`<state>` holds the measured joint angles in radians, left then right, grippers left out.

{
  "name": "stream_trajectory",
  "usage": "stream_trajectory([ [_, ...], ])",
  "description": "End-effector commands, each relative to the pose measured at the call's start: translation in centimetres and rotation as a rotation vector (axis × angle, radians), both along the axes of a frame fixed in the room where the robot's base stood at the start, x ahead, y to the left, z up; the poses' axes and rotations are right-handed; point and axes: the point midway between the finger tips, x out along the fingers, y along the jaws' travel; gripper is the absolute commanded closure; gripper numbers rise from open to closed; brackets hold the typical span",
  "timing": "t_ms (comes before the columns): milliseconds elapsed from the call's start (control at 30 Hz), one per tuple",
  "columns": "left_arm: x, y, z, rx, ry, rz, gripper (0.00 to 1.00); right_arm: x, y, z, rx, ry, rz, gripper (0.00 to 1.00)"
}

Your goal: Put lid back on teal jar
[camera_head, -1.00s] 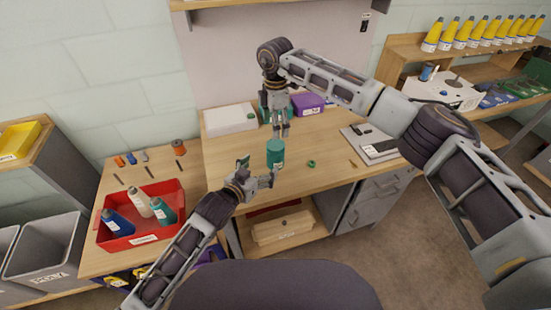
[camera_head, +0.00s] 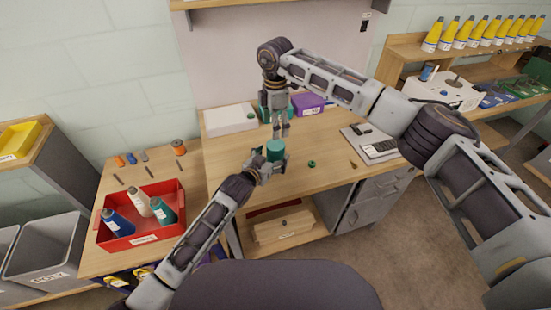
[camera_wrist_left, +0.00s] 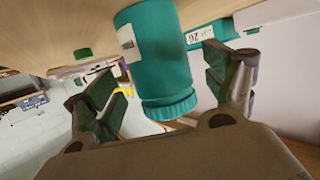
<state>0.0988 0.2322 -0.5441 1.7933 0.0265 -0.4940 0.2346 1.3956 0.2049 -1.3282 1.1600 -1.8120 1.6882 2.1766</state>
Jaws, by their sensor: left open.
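The teal jar (camera_head: 275,151) stands upright on the workbench, with a white label on its side. It appears upside down in the left wrist view (camera_wrist_left: 160,55), its ribbed top band toward the bottom of the picture. My left gripper (camera_head: 271,163) is open, its fingers on either side of the jar with gaps visible. A small green round piece (camera_head: 311,163), possibly the lid, lies on the bench right of the jar. It also seems to show in the left wrist view (camera_wrist_left: 83,53). My right gripper (camera_head: 282,130) points down behind the jar, fingers apart, with nothing visible between them.
A white box (camera_head: 229,120) and a purple box (camera_head: 308,104) stand at the back of the workbench (camera_head: 235,152). A red bin (camera_head: 140,235) with bottles is on the left table. Bench right of the green piece is mostly clear.

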Motion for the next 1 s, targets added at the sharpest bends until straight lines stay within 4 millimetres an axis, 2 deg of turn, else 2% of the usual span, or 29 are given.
stream_trajectory([
  [333,2.1,-1.1,-0.7,0.0,0.0,0.0,0.16,0.0,0.0,0.0,0.0,0.0,0.0,0.23],
  [767,2.5,-1.3,-0.8,0.001,0.0,0.0,0.16,0.0,0.0,0.0,0.0,0.0,0.0,0.23],
  [867,2.5,-1.2,-0.8,0.0,0.0,0.0,0.25,0.0,0.0,0.0,0.0,0.0,0.0,0.23],
  [1000,2.5,-1.2,-0.8,0.0,0.0,0.0,0.43,0.0,0.0,0.0,0.0,0.0,0.0,0.23],
])
